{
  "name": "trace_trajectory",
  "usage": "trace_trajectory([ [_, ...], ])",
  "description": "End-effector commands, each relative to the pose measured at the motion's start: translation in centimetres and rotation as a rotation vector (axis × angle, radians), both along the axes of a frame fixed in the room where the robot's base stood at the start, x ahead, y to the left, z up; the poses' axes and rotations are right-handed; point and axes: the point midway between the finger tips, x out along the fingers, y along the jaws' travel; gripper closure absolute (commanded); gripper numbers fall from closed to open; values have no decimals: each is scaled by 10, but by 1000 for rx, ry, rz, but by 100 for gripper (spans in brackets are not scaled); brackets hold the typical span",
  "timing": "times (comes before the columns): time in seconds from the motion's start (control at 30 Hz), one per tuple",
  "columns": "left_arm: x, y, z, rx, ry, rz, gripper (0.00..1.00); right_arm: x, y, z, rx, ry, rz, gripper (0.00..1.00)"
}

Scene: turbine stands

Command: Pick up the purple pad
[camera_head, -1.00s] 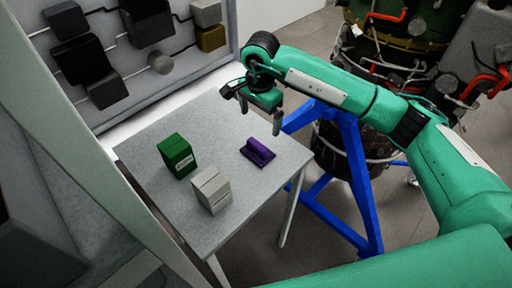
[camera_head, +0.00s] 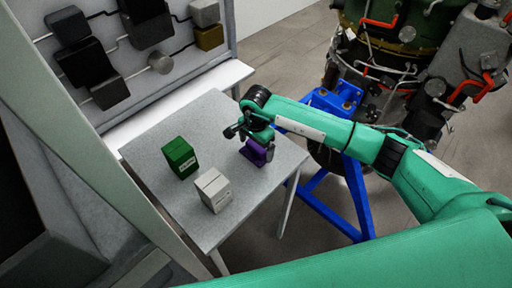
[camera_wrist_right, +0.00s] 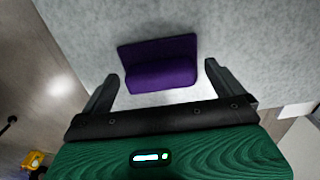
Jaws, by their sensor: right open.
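The purple pad (camera_head: 254,153) lies on the small grey table (camera_head: 222,115), towards its right edge. In the right wrist view the purple pad (camera_wrist_right: 160,66) shows as a flat piece with a thicker raised part, between and just ahead of the fingertips. My right gripper (camera_head: 256,141) is right above the pad in the head view and covers part of it. In the right wrist view my right gripper (camera_wrist_right: 160,80) is open, one finger on each side of the pad, with no grip on it. My left gripper is not in view.
A green box (camera_head: 180,157) and a white box (camera_head: 213,190) stand on the table left of the pad. A blue stand (camera_head: 358,195) holding a turbine is right of the table. A grey panel with dark blocks (camera_head: 88,62) stands behind left.

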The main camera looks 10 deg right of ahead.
Motion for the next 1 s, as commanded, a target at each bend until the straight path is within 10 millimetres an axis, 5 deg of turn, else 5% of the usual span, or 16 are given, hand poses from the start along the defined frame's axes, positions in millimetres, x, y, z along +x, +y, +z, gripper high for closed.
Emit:
trace_trajectory([
  [0.23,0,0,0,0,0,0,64,0,0,-2,1,-1,0,2],
  [0.5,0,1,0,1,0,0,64,0,0,-2,1,-1,0,51],
  [1.0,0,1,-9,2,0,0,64,2,0,14,1,-4,0,51],
])
